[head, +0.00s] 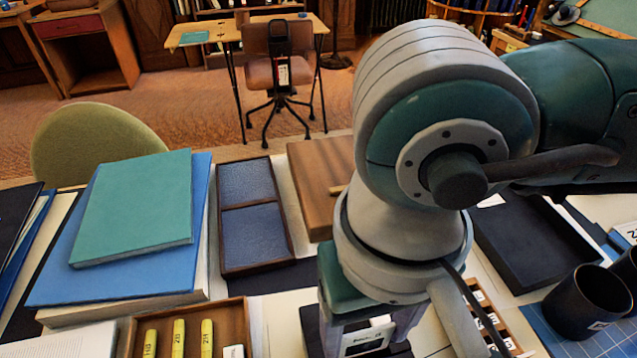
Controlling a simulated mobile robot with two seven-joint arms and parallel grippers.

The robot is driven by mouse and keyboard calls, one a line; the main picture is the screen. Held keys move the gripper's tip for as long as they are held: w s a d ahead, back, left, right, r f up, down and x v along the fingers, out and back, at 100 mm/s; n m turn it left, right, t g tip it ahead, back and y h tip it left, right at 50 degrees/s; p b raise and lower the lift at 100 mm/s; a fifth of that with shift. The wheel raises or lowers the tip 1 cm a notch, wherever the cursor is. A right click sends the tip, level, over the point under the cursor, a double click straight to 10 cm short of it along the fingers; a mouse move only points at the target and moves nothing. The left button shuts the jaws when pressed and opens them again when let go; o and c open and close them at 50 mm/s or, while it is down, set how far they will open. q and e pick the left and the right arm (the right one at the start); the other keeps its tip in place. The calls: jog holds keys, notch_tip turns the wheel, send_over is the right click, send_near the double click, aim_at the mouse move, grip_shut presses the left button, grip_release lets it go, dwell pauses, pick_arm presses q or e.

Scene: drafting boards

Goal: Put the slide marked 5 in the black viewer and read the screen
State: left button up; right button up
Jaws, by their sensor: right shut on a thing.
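My right arm comes in from the right and its gripper (345,335) points down at the bottom centre, its fingertips mostly hidden by the arm and the frame edge. It is shut on a small white-framed piece with a dark label (370,338), which looks like a slide; I cannot read a 5 on it. A wooden rack (512,335) with several small white slides is partly hidden behind my arm at the lower right. Dark surfaces show beside the gripper, but I cannot make out the black viewer or its screen for certain. My left gripper is not in view.
Teal and blue books (140,205) are stacked at left. A blue-lined wooden tray (283,215) lies beside them. A wooden box (136,335) holds yellow labelled sticks. A black tray (530,245) and dark mugs (585,302) stand right. A green chair (95,140) is behind the table.

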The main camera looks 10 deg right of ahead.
aim_at(364, 352)
jog(key=shift+d+f+b, duration=0.25)
jog(key=shift+f+b, duration=0.2)
jog(key=shift+f, duration=0.25)
jog(key=shift+f+b, duration=1.2)
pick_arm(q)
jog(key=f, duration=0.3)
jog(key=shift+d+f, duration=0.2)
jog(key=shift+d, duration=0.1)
pick_arm(e)
jog(key=o, duration=1.4)
jog(key=shift+c, duration=0.2)
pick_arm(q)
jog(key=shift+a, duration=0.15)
pick_arm(e)
jog(key=shift+r, duration=0.15)
notch_tip(364, 352, up, 10)
jog(key=shift+f, duration=0.1)
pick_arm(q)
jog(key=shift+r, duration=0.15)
